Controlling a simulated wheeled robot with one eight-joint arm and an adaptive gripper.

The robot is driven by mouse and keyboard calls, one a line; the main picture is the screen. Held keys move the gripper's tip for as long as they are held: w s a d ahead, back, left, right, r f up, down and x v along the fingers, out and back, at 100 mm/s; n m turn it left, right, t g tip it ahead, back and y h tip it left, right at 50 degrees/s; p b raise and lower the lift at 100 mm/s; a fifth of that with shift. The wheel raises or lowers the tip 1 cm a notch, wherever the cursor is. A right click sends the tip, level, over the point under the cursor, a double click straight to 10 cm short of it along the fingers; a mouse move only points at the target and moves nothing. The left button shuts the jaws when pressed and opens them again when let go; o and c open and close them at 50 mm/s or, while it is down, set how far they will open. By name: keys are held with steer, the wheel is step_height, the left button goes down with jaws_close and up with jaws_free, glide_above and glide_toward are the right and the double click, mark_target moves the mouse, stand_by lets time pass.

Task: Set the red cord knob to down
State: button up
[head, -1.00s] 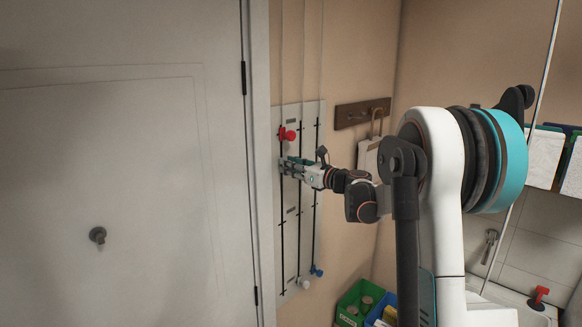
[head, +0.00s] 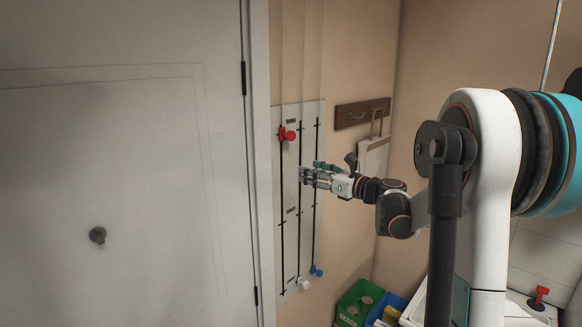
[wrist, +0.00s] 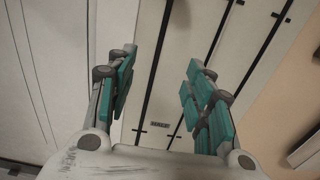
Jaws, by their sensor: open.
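The red cord knob (head: 288,134) sits near the top of the left slot on the pale wall panel (head: 291,230). My gripper (head: 303,177) is open and empty in front of the panel, below and to the right of the red knob. In the wrist view its two teal-padded fingers (wrist: 158,90) are spread apart, with dark panel slots and a small label behind them. The red knob is not visible in the wrist view.
A white knob (head: 303,283) and a blue knob (head: 316,271) sit low in the other slots. A door (head: 130,170) stands left of the panel. A hook rail (head: 362,112) is to the right. A green bin (head: 358,302) stands below.

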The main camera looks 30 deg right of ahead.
steer(key=v, duration=0.2)
steer(key=shift+s+d, duration=0.1)
steer(key=shift+s, duration=0.2)
